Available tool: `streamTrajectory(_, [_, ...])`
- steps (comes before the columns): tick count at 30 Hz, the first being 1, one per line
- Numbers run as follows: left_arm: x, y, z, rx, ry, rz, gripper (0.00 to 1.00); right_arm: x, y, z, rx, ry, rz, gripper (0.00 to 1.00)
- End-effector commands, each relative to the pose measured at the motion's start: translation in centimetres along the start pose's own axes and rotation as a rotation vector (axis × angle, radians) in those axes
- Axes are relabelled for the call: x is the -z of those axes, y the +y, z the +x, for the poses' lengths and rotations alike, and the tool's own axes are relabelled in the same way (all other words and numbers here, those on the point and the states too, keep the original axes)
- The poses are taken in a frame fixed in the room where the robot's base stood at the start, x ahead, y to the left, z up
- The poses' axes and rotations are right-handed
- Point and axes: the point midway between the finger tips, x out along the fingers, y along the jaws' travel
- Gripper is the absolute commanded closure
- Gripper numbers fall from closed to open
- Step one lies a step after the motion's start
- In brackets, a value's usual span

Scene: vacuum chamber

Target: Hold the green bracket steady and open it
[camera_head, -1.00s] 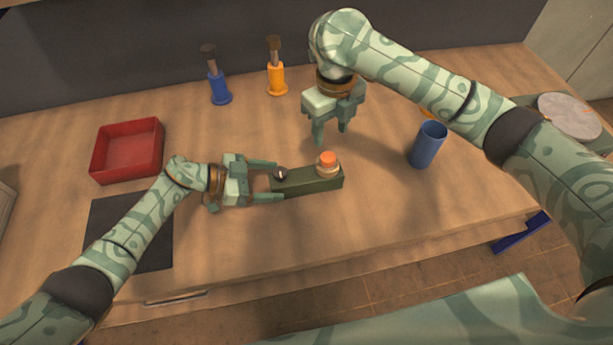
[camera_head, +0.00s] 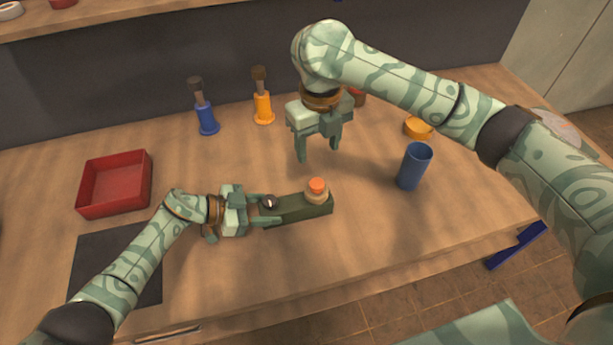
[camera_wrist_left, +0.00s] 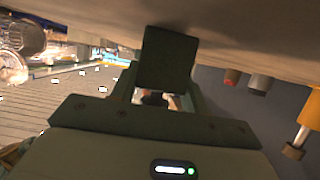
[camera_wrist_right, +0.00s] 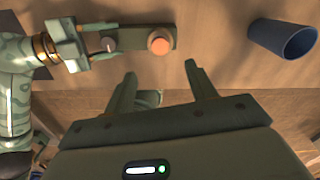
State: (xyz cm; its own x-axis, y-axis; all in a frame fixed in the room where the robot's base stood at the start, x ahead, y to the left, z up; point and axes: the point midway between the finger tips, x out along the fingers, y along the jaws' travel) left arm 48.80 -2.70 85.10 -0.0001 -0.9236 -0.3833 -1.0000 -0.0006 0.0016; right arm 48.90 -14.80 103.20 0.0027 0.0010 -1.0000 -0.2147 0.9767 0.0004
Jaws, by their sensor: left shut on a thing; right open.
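The green bracket (camera_head: 298,208) is a dark green block lying on the table, with an orange-topped round cap (camera_head: 317,190) at its right end and a small dark round knob (camera_head: 269,202) at its left end. My left gripper (camera_head: 268,210) is shut on the bracket's left end, around the knob. The bracket also shows in the right wrist view (camera_wrist_right: 133,36). In the left wrist view a dark green block (camera_wrist_left: 167,60) fills the space between the fingers. My right gripper (camera_head: 318,153) is open and empty, above the table behind the bracket.
A red tray (camera_head: 115,185) and a dark mat (camera_head: 115,262) are on the left. A blue cup (camera_head: 414,167) stands to the right, with a yellow-orange round thing (camera_head: 418,128) behind it. Blue (camera_head: 207,118) and orange (camera_head: 263,107) stands are at the back.

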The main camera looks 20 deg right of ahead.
Motion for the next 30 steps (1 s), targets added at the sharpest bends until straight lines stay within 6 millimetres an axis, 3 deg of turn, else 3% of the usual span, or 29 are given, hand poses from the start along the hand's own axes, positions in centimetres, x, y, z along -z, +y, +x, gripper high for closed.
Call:
streamTrajectory(2, [0.0, 0.0, 0.0, 0.001, 0.000, 0.000, 0.96, 0.0, -0.1, -0.9, 0.002, 0.000, 0.060, 0.44])
streamTrajectory(5, [0.0, 0.0, 0.0, 0.001, 0.000, 0.000, 0.96, 0.2, 0.0, -0.6, 0.000, 0.006, 0.090, 0.44])
streamTrajectory(21, [0.0, 0.0, 0.0, 0.001, 0.000, 0.000, 0.96, 0.2, 0.0, 9.2, -0.002, 0.007, 0.090, 0.44])
streamTrajectory(30, [0.0, -0.1, -0.1, 0.001, 0.000, 0.000, 0.96, 0.2, -0.1, 10.8, 0.000, 0.003, 0.088, 0.44])
